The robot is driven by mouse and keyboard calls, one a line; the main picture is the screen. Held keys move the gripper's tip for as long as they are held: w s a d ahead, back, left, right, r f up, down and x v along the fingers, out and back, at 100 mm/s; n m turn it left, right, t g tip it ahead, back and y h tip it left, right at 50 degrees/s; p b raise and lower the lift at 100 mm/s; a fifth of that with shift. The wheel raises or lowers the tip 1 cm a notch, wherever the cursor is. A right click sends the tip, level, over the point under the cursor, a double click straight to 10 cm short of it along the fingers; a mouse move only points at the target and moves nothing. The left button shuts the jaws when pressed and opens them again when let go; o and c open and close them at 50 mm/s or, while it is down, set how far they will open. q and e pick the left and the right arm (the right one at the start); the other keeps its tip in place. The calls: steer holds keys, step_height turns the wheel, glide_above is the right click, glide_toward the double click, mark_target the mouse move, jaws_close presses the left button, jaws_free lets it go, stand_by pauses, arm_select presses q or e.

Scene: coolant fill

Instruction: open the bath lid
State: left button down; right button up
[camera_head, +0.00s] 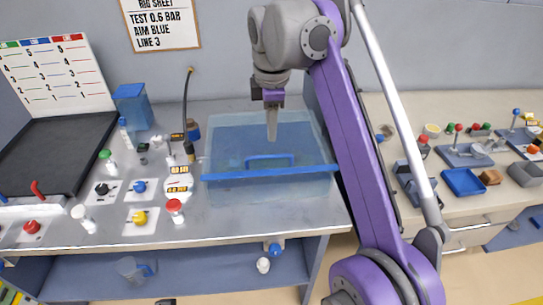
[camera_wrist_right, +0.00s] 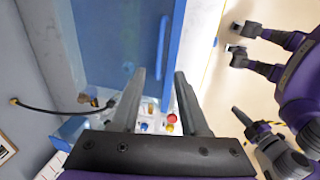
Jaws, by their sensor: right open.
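The bath (camera_head: 262,188) is a clear bluish tank on the metal bench in the head view. Its blue lid (camera_head: 225,150) lies flat over the top, with a solid blue strip along the front edge and a blue bar handle (camera_head: 270,158). In the right wrist view the lid (camera_wrist_right: 110,40) and handle (camera_wrist_right: 162,45) show beyond my fingers. My right gripper (camera_head: 272,135) points down above the lid, behind the handle, open and empty; its fingers (camera_wrist_right: 160,88) stand apart. My left gripper (camera_wrist_right: 241,117) seems to show side-on in the right wrist view; its opening cannot be told.
Bottles, knobs and small signs (camera_head: 178,185) crowd the bench left of the bath. A black hose (camera_head: 186,105) stands upright at the back left. My purple right arm crosses close to the bath's right side. Another bench with a blue tray (camera_head: 462,182) stands at right.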

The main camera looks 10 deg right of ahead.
mark_target(270, 156)
steer(key=f+b, duration=0.1)
steer(key=f, duration=0.2)
steer(key=w+f+b, duration=0.1)
steer(key=f, duration=0.2)
steer(key=w+f+b, duration=0.1)
steer(key=f, duration=0.2)
steer(key=shift+f, duration=0.4)
jaws_close()
stand_by(0.9)
